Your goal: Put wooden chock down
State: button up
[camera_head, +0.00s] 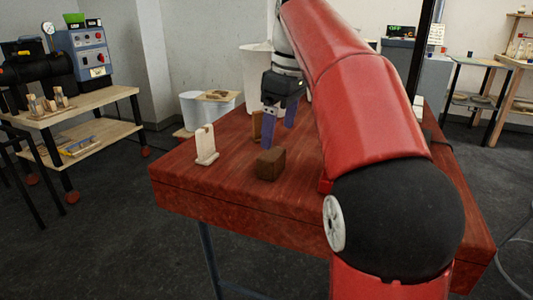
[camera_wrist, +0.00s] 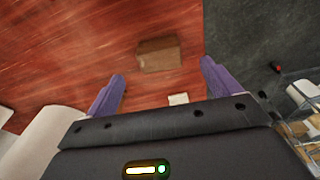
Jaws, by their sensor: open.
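A dark brown wooden block, which looks like the chock (camera_head: 270,164), rests on the red-brown wooden table (camera_head: 225,187). My gripper (camera_head: 279,136) is above the table, just behind and above this block in the head view. Its two purple fingers are spread, with nothing held between them. In the wrist view a brown block (camera_wrist: 158,54) lies on the table beyond the gap between the fingertips, apart from both.
A cream notched stand (camera_head: 206,146) is upright at the table's left. A lighter brown piece (camera_head: 256,126) stands behind the fingers, partly hidden. A white bin (camera_head: 256,62) is at the back. The table's front left is clear.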

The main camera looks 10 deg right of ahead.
aim_at(272, 152)
jog(key=f, duration=0.2)
jog(key=w+a+f+b, duration=0.1)
jog(key=f, duration=0.2)
jog(key=f+b, duration=0.1)
jog(key=f, duration=0.1)
jog(key=shift+w+a+f, duration=0.15)
jog(key=shift+f, duration=0.15)
jog(key=shift+c, duration=0.3)
jog(key=c, duration=1.1)
notch_tip(272, 152, up, 8)
jog(key=p, duration=0.2)
jog(key=shift+p, duration=0.4)
jog(key=shift+r, duration=1.05)
